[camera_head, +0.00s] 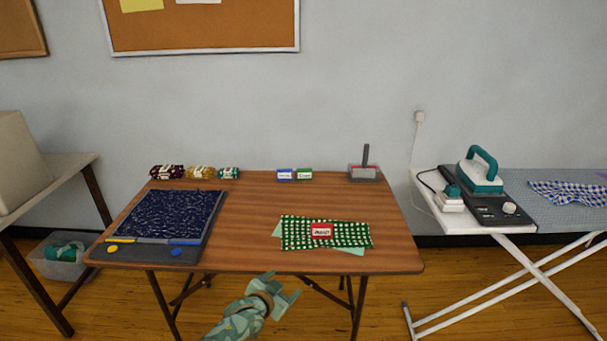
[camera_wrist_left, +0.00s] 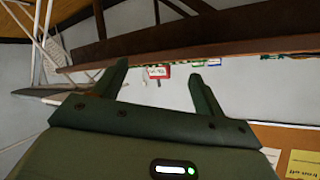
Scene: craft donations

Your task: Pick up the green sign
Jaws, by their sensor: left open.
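The green sign (camera_head: 304,174) is a small green and white block standing near the table's back edge, just right of a similar blue and white sign (camera_head: 285,174). In the left wrist view, which is turned upside down, the green sign (camera_wrist_left: 197,63) shows small and far off, beyond the fingers. My left gripper (camera_head: 286,287) is open and empty, in front of the table's front edge and well short of the green sign. It also shows in the left wrist view (camera_wrist_left: 158,72), fingers spread. My right gripper is in neither view.
The wooden table (camera_head: 255,215) is bare around its middle. A green patterned cloth (camera_head: 350,234) with a red sign (camera_head: 321,231) lies front right.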

